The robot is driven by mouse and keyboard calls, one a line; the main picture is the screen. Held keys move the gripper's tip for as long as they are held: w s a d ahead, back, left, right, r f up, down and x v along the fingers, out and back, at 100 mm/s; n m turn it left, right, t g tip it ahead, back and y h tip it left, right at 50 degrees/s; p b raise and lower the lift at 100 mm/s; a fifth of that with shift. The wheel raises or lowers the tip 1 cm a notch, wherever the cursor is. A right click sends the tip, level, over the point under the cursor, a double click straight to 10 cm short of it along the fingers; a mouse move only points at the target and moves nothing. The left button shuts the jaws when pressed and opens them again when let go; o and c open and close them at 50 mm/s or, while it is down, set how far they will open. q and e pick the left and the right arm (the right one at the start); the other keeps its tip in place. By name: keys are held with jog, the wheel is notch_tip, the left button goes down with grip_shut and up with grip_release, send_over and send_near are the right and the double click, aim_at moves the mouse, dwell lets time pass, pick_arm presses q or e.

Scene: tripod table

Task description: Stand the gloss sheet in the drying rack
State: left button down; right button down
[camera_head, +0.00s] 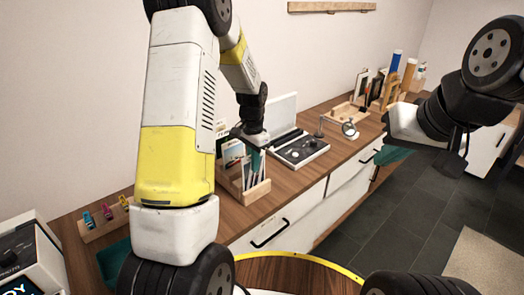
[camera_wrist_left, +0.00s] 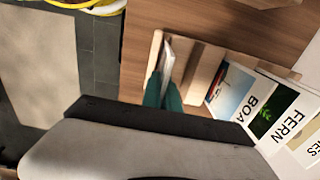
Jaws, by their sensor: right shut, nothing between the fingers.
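The wooden drying rack (camera_head: 257,192) stands on the counter; part of its wood also shows in the left wrist view (camera_wrist_left: 205,68). My left gripper (camera_head: 246,140) reaches down over it. In the left wrist view its teal fingers (camera_wrist_left: 162,92) are close together, shut on a thin pale sheet (camera_wrist_left: 169,55), apparently the gloss sheet. The sheet is seen nearly edge-on, between wooden parts of the rack; its lower edge is hidden, so I cannot tell whether it touches the base. My right gripper (camera_head: 394,155) is shut and empty, in the air at the right, away from the rack.
Printed cards, one marked FERN (camera_wrist_left: 283,115), stand beside the sheet. A black-and-white device (camera_head: 300,148) and a magnifier on a stand (camera_head: 348,129) are to the right. A holder with coloured clips (camera_head: 105,215) is at the left. Bare counter lies in front of the device.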

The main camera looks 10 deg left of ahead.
pick_arm(q)
jog(key=shift+f, duration=1.15)
jog(key=c, duration=1.6)
grip_release()
jog(key=shift+o, duration=0.2)
jog(key=shift+r, duration=4.5)
